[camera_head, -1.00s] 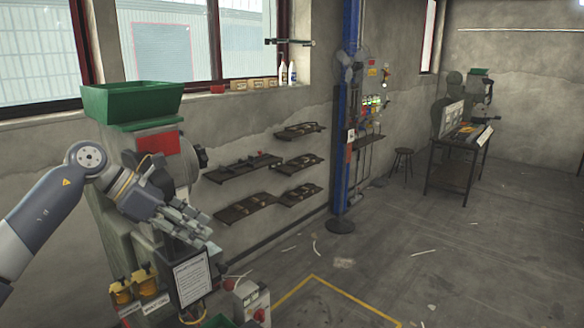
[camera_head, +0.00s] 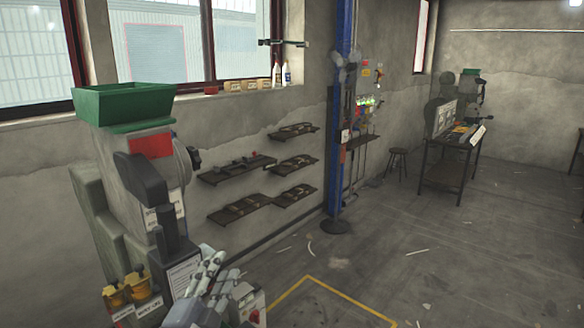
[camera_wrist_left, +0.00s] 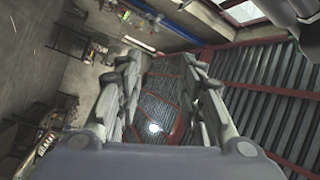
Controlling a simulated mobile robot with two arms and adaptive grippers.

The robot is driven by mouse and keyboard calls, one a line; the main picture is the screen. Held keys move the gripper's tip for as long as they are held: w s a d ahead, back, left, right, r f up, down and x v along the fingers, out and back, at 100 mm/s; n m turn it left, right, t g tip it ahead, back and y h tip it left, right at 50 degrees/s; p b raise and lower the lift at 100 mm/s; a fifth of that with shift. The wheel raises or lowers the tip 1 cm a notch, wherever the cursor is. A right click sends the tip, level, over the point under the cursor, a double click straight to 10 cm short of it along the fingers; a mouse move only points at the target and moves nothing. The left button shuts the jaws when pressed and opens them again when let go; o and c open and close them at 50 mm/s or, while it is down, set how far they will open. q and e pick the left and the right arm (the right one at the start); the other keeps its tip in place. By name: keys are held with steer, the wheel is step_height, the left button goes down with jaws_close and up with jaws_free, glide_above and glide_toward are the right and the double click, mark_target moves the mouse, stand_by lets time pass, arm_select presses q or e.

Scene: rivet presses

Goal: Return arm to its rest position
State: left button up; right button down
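My left gripper (camera_head: 226,276) is low at the bottom of the head view, in front of the lower part of the rivet press (camera_head: 150,190) with the green hopper. Its fingers point up and partly cover the control boxes behind them. In the left wrist view the two fingers (camera_wrist_left: 163,75) stand apart with nothing between them, so the gripper is open and empty. The rest of my left arm is mostly out of the head view. My right gripper is not in view.
The green hopper (camera_head: 125,105) tops the press, with yellow parts (camera_head: 125,290) at its lower left. Wall shelves (camera_head: 238,170) and a blue post (camera_head: 341,120) stand beyond. A dark table (camera_head: 452,170) is farther back. The floor at right is mostly clear.

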arm_select(q)
steer(key=s+a+f+n+g+y, duration=0.25)
steer(key=s+f+n+g, duration=0.2)
steer(key=s+f, duration=0.35)
steer(key=s+a+f+n+g+y, duration=0.2)
steer(key=s+a+f+n+g, duration=0.25)
steer(key=f, duration=0.65)
steer(key=s+d+f+n+g, duration=0.15)
steer(key=s+f+g, duration=0.25)
steer(key=s, duration=0.7)
steer(key=s+f+n+g, duration=0.3)
steer(key=s+f, duration=0.2)
steer(key=s, duration=0.6)
step_height(320, 180, down, 32)
steer(key=s+r+g+b, duration=0.1)
steer(key=b, duration=0.6)
steer(key=s+a+f+b, duration=0.1)
steer(key=s+f+b, duration=0.1)
steer(key=s+f, duration=0.6)
steer(key=s+a+f+g+b, duration=0.1)
steer(key=s+f+b, duration=0.2)
steer(key=s+f, duration=0.6)
step_height(320, 180, down, 6)
steer(key=shift+a+r+m+h+b, duration=0.1)
steer(key=shift+a+m+h+b, duration=0.25)
steer(key=shift+m, duration=0.1)
